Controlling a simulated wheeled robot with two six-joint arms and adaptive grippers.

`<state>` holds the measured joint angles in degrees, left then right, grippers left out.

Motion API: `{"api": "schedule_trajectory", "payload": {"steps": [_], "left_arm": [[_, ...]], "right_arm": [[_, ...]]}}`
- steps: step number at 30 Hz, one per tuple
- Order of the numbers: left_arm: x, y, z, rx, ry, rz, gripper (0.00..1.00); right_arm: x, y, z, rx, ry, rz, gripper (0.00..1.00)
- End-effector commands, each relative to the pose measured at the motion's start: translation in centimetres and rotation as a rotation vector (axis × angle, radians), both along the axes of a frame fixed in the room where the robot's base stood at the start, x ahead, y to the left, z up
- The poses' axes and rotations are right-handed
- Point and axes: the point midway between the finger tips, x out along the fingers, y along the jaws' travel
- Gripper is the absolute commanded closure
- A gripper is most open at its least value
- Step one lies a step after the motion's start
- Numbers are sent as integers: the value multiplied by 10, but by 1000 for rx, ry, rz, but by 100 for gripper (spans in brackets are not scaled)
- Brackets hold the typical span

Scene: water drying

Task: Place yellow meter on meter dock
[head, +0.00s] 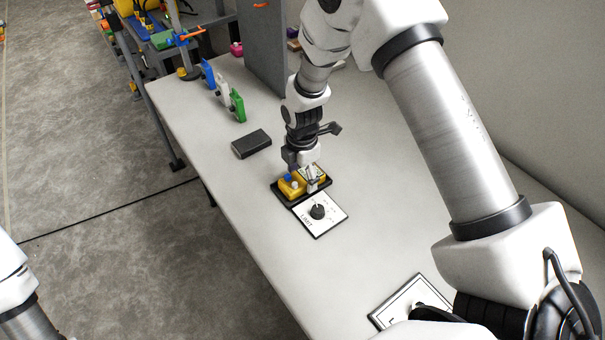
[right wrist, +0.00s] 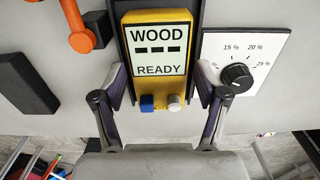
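The yellow meter (head: 291,187) lies in the black meter dock (head: 284,203) on the white table. In the right wrist view the meter (right wrist: 157,84) shows WOOD and READY, with a blue and a white button at its near end. The dark dock (right wrist: 195,25) frames it. My right gripper (head: 303,170) is down over the dock. In the wrist view its fingers (right wrist: 160,88) are spread on either side of the meter, with narrow dark gaps visible between. Contact cannot be fully judged. My left gripper is out of view; only part of my left arm shows.
A dial plate (head: 321,215) lies beside the dock. A black block (head: 251,144) and green, white and blue upright pieces (head: 238,106) stand farther off. Another white plate (head: 410,300) lies nearer. A grey panel (head: 262,55) rises at the back. An orange rod (right wrist: 81,41) shows in the wrist view.

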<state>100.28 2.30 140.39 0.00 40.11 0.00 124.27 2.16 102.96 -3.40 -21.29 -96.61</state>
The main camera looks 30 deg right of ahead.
Motion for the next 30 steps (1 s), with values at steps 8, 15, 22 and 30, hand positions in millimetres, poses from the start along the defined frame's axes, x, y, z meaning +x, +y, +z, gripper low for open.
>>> {"api": "schedule_trajectory", "payload": {"steps": [8,15,22,30], "left_arm": [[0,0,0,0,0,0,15],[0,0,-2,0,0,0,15],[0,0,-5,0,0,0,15],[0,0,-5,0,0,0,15]], "right_arm": [[0,0,0,0,0,0,15],[1,0,25,0,-3,0,15],[1,0,85,0,-6,-1,15],[0,0,123,0,-1,-1,15]]}}
